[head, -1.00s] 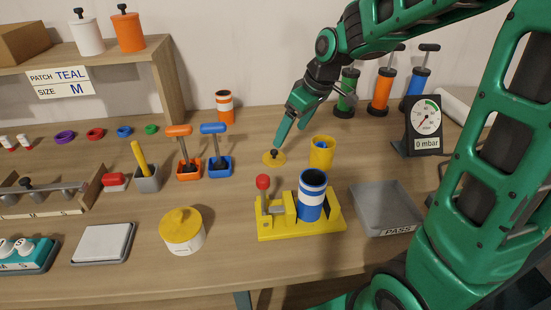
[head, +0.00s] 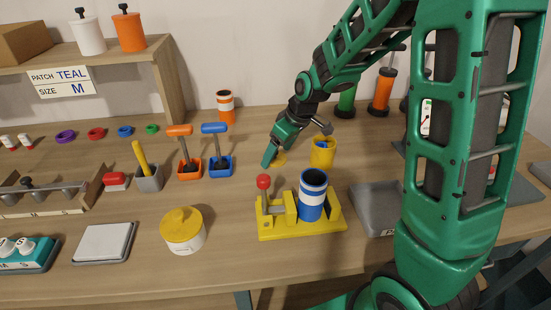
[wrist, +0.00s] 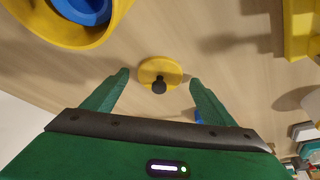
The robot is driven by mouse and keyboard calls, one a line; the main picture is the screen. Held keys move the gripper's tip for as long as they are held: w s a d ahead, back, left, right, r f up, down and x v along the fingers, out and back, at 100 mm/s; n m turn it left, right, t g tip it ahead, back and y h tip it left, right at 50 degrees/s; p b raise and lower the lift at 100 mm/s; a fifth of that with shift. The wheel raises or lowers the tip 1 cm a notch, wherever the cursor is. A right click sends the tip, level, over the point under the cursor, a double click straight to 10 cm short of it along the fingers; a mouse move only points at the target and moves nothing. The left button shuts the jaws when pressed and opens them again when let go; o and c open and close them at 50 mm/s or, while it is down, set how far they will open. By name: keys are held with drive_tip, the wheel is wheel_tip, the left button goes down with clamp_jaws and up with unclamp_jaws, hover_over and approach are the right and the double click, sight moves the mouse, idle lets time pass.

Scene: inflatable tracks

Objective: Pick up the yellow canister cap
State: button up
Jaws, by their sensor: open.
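The yellow canister cap (wrist: 158,70) is a flat yellow disc with a small black knob, lying on the table. In the wrist view it sits just beyond and between the two open fingertips of my gripper (wrist: 158,84), and nothing is held. In the head view my gripper (head: 270,160) is low over the table in front of the cap (head: 280,158), which is mostly hidden behind it. The open yellow canister (head: 322,152) stands just right of the cap, with something blue inside. It also shows at the top left of the wrist view (wrist: 112,28).
A yellow clamp stand (head: 275,230) holding a blue-and-white striped cylinder (head: 312,197) is in front of my gripper. Orange and blue handled tools (head: 190,170) stand to the left. A round yellow-lidded jar (head: 182,230) sits at the front.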

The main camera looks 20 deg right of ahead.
drive_tip(key=shift+w+f, duration=0.1)
drive_tip(key=shift+f, duration=0.1)
drive_tip(key=c, duration=1.1)
